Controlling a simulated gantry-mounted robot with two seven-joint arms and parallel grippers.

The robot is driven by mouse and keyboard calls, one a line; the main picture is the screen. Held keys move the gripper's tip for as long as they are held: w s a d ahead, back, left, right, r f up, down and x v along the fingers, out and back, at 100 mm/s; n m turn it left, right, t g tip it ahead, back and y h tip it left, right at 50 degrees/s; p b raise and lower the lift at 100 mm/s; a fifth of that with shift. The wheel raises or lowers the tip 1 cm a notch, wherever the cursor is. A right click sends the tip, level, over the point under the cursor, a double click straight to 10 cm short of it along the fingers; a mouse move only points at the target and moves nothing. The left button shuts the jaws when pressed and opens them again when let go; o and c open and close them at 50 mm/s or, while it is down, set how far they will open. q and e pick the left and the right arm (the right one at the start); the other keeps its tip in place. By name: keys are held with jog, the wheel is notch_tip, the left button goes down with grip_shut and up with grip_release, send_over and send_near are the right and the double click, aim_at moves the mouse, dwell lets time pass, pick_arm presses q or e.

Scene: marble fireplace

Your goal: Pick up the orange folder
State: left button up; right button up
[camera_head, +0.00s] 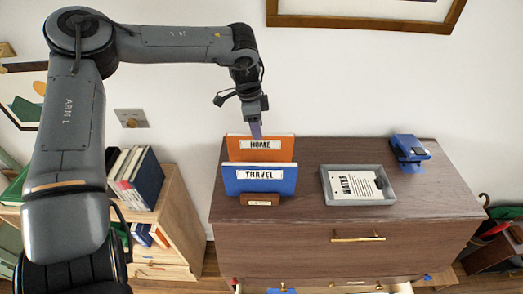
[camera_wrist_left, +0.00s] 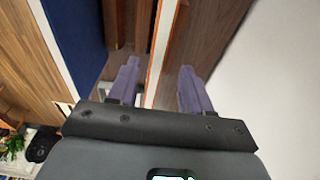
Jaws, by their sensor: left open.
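The orange folder (camera_head: 286,148), labelled HOME, stands upright in a small wooden holder (camera_head: 260,199) on the dresser, behind the blue folder (camera_head: 285,180) labelled TRAVEL. My left gripper (camera_head: 256,130) points down at the orange folder's top edge. In the left wrist view, my left gripper's purple fingers (camera_wrist_left: 159,67) are open, one on each side of the orange folder's thin edge (camera_wrist_left: 161,40), with gaps on both sides. The blue folder (camera_wrist_left: 76,35) lies left of the fingers there. My right gripper is not in view.
A grey tray (camera_head: 327,186) with a WATER sheet lies right of the folders on the dresser (camera_head: 300,237). A blue object (camera_head: 409,149) sits at the dresser's back right. A bookshelf (camera_head: 183,215) stands left; the wall (camera_head: 350,90) is close behind.

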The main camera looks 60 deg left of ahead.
pick_arm(q)
jog(key=p, duration=0.1)
send_over(260, 151)
jog(key=shift+w+a+f, duration=0.15)
jog(key=shift+f, duration=0.95)
jog(key=shift+w+a+f, duration=0.1)
jog(key=shift+a+f, duration=0.05)
jog(key=shift+f, duration=0.95)
jog(key=shift+w+f, duration=0.15)
jog(key=shift+f, duration=0.55)
grip_shut()
